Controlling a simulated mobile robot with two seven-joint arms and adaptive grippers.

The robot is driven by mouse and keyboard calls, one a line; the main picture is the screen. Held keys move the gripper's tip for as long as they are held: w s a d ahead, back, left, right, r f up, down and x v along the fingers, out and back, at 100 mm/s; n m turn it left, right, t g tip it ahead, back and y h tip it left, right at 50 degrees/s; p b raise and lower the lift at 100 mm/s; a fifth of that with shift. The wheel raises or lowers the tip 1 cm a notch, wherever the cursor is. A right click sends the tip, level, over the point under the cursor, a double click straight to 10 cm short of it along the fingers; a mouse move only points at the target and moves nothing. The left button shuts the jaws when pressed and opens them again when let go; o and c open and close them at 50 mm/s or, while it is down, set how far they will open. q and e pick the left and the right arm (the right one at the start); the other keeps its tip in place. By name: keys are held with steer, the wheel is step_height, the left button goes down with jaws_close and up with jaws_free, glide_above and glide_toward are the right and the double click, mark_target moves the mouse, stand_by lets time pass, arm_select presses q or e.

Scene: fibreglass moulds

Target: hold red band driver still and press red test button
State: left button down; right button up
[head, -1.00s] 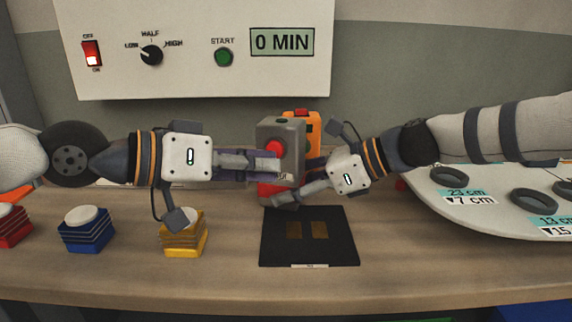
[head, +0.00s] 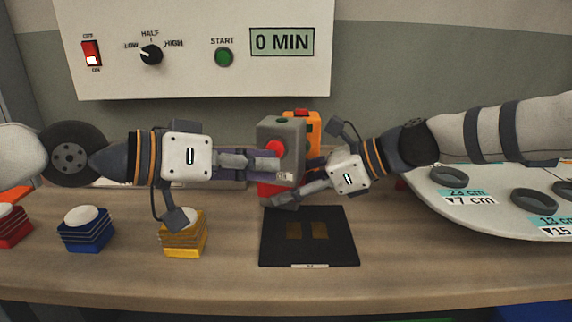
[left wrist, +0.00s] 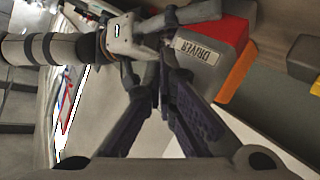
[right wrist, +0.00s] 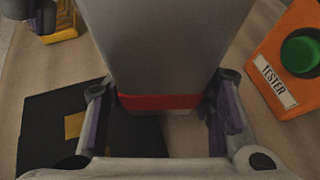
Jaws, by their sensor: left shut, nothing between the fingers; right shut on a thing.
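The driver (head: 292,136) is an upright grey block with a red band at its base, a round red button (head: 276,148) on its front and a green one on top. Its DRIVER label (left wrist: 198,52) shows in the left wrist view. My right gripper (right wrist: 160,103) is shut on the driver low down at the red band (right wrist: 158,102), one finger on each side. My left gripper (head: 277,164) is shut and empty, its fingertips in front of the driver just below the red button, partly overlapping it. I cannot tell whether they touch.
The orange tester (right wrist: 286,62) with a green button stands close behind the driver. A black mat (head: 308,252) lies in front. Yellow (head: 184,240) and blue (head: 86,238) stacks stand to the left. A pale mould board (head: 470,212) is at right. A control panel (head: 200,80) is behind.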

arm_select(q)
steer(key=shift+s, duration=0.1)
steer(key=s, duration=0.2)
steer(key=s+a, duration=0.1)
steer(key=s, duration=0.2)
steer(key=shift+s+a, duration=0.3)
steer(key=shift+a, duration=0.05)
arm_select(e)
steer(key=o, duration=0.9)
